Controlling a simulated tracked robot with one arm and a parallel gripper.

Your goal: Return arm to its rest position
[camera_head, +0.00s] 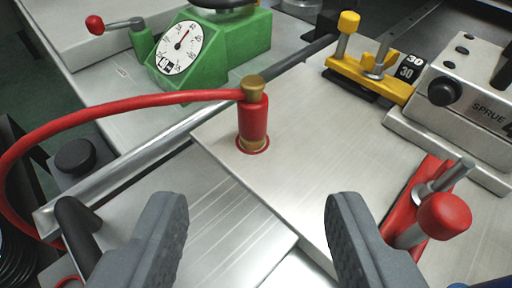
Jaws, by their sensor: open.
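My gripper (250,230) is at the bottom of the view, with its two grey fingers wide apart and nothing between them. Beyond the fingertips, a red cylinder with a brass cap (253,118) stands upright on a metal plate (310,140). A red hose (110,108) runs from its top, curving to the left and down. My gripper is apart from the cylinder. The rest of my arm is not seen.
A green unit with a round dial (180,48) stands at the back left. A yellow clamp (368,72) and a metal block marked SPRUE (460,110) are at the right. A red-knobbed lever (443,216) is close to the right finger. A black handle (82,225) is near the left finger.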

